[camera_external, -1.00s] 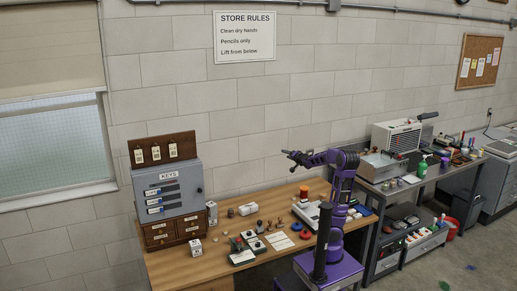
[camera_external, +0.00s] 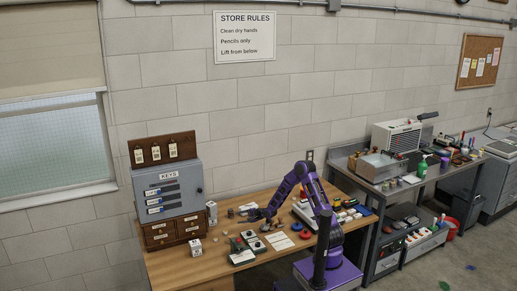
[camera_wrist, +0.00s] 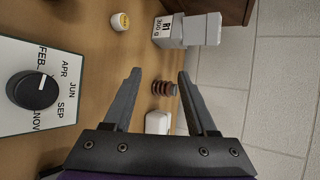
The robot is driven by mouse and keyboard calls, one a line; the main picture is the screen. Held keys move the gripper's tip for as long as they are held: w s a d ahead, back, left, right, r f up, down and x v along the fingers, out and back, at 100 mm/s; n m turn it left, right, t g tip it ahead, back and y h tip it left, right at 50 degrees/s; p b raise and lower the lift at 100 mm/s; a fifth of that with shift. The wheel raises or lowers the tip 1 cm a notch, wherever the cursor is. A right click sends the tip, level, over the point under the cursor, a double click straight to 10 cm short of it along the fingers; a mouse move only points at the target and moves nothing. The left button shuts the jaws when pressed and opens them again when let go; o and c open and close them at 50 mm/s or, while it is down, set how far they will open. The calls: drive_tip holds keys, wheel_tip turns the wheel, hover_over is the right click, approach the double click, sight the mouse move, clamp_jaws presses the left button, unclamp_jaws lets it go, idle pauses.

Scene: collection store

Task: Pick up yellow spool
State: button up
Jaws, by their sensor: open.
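My gripper (camera_external: 254,214) is low over the left half of the wooden desk, reaching left. In the wrist view my gripper (camera_wrist: 157,75) has its two fingers wide apart with nothing held. A small pale round piece with a yellow top (camera_wrist: 120,21) stands on the desk beyond the fingertips, left of centre; I cannot tell for sure whether it is the yellow spool. A reddish-brown ribbed piece (camera_wrist: 163,88) shows between the fingers, apart from both. No other yellow spool can be made out in the external view.
A white block (camera_wrist: 158,122) is near the gripper's palm. A month dial (camera_wrist: 36,90) is at left. The grey key cabinet (camera_external: 188,182) on wooden drawers (camera_external: 175,230) stands at the desk's left end, before the wall.

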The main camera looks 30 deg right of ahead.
sight(242, 235)
drive_tip(key=s+f+m, duration=0.1)
drive_tip(key=s, duration=0.1)
drive_tip(key=s+a+f+m, duration=0.1)
drive_tip(key=s, duration=0.1)
drive_tip(key=s+m, duration=0.1)
drive_tip(key=shift+s+a+f, duration=0.15)
drive_tip(key=shift+s+f, duration=0.25)
drive_tip(key=f+m, duration=0.1)
drive_tip(key=s+f+m, duration=0.1)
drive_tip(key=m, duration=0.1)
drive_tip(key=shift+s+a+y, duration=0.25)
drive_tip(key=shift+a+y, duration=0.05)
drive_tip(key=shift+a, duration=0.05)
drive_tip(key=s+m, duration=0.2)
drive_tip(key=s+a+r+m, duration=0.1)
drive_tip(key=s+m, duration=0.1)
drive_tip(key=m, duration=0.1)
drive_tip(key=s+a+r+m, duration=0.1)
drive_tip(key=s+m, duration=0.2)
drive_tip(key=shift+y, duration=0.3)
drive_tip(key=shift+s, duration=0.1)
drive_tip(key=b+x, duration=0.1)
drive_tip(key=x, duration=0.6)
drive_tip(key=shift+a, duration=0.2)
clamp_jaws()
